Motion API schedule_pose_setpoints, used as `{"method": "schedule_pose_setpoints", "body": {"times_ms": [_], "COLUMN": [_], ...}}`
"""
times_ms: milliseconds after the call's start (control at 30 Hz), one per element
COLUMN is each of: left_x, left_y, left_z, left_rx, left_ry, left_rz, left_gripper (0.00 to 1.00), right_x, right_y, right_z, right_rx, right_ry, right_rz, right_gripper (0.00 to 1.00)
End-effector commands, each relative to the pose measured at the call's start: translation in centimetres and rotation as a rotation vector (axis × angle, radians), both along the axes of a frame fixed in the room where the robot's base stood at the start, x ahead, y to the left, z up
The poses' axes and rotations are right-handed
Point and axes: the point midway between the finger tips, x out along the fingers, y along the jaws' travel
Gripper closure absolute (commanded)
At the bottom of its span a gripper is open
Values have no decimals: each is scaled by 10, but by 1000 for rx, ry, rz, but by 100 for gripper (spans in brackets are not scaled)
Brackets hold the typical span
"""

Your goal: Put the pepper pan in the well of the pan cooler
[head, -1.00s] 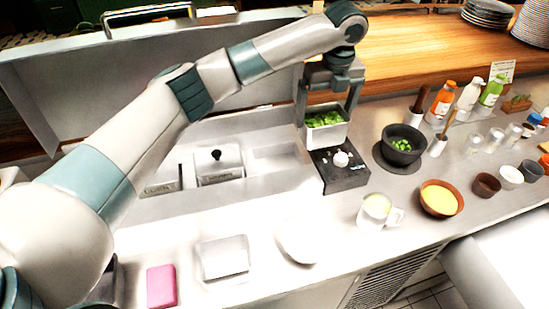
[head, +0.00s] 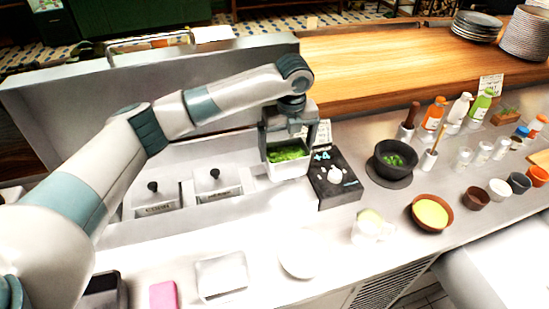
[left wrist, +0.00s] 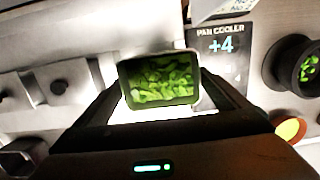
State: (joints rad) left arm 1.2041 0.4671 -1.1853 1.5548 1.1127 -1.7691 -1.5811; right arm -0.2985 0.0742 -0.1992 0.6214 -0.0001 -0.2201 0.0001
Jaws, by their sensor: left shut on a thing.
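The pepper pan (head: 289,173) is a white rectangular pan full of chopped green pepper. My left gripper (head: 288,139) is shut on it from above, with a finger at each side. The pan also fills the middle of the left wrist view (left wrist: 158,83). The pan cooler (head: 115,234) is a pale steel unit with a raised lid behind it. The pan is over its right-hand part, just left of the black display block. The pan hides the well there, and I cannot tell whether its base is inside the opening. My right gripper is not in view.
Two lidded pans (head: 214,184) sit in the cooler left of the pepper pan. The black display block (head: 335,180) reads +4. A dark mortar (head: 394,158) and a yellow-filled bowl (head: 431,212) stand to the right. A pink block (head: 163,295) lies in front.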

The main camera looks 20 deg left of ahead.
Motion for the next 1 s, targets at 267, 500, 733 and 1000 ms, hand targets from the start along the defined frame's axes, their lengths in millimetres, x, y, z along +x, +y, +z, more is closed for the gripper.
{"method": "schedule_pose_setpoints", "body": {"times_ms": [267, 500, 733, 1000], "left_x": [-12, -12, -12, -12], "left_y": [29, 30, 31, 30], "left_z": [-17, -19, -24, -53], "left_rx": [-1, -1, 1, 0], "left_ry": [-1, -2, 1, 0], "left_rz": [0, -1, 0, 0], "left_gripper": [54, 54, 54, 54], "right_x": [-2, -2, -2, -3], "right_y": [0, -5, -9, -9], "right_z": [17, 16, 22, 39], "right_rx": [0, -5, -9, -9], "right_ry": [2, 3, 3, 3], "right_rz": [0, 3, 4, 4], "right_gripper": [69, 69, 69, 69]}}
